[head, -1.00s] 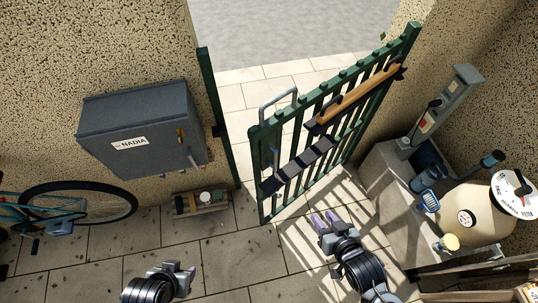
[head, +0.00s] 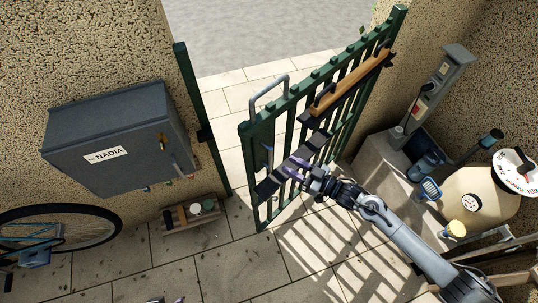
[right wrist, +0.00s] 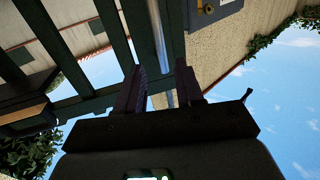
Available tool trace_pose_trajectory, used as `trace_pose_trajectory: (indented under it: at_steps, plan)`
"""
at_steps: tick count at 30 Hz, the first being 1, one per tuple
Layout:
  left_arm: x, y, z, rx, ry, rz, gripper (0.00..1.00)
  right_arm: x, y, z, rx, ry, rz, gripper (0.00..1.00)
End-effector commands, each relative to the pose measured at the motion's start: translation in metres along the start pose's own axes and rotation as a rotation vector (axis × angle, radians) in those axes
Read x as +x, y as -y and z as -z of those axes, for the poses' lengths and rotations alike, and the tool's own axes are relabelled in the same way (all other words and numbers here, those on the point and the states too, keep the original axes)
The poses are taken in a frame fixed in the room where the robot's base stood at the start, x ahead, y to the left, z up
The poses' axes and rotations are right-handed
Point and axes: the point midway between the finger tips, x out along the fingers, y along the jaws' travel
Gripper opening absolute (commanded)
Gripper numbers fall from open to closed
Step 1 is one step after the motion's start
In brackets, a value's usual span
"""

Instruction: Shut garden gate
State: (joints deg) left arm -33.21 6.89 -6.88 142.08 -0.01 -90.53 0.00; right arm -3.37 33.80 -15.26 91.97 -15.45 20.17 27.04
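The green garden gate (head: 345,97) stands ajar, swung inward from its right-hand side. A grey pull handle (head: 268,92) is on its upper free end, and a wooden rail (head: 350,82) runs across it. The green gate post (head: 205,130) is at the left, with an open gap between. My right gripper (head: 294,167) is at the gate's near face, beside the dark lower crossbar; contact is unclear. In the right wrist view its fingers (right wrist: 160,82) are apart, with gate bars just beyond. Only fingertips of my left gripper (head: 167,299) show at the bottom edge, apart.
A grey mailbox (head: 115,140) marked NADIA hangs on the left wall above a small crate (head: 193,215). A bicycle (head: 50,235) leans at the left. A sand filter tank (head: 485,197) and plinth (head: 385,160) stand right of the gate. Paving before the gate is clear.

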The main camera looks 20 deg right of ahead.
Motion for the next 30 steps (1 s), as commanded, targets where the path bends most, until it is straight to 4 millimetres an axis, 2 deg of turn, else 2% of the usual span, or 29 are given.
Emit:
trace_pose_trajectory:
  at_steps: [9,15,21,30]
  plan:
    - [-0.011,0.0,0.004,0.0,-0.001,0.0,0.43,0.053,0.0,0.002,0.002,-0.002,-0.001,0.37]
    - [-0.014,0.001,0.005,0.0,-0.001,0.0,0.43,0.076,0.001,0.001,0.001,-0.001,-0.001,0.37]
    - [-0.015,0.001,0.005,0.0,-0.001,0.0,0.43,0.086,0.001,0.0,0.001,0.0,0.0,0.37]
    - [-0.015,0.001,0.005,0.0,-0.001,0.0,0.43,0.087,0.001,0.0,0.001,0.001,0.0,0.35]
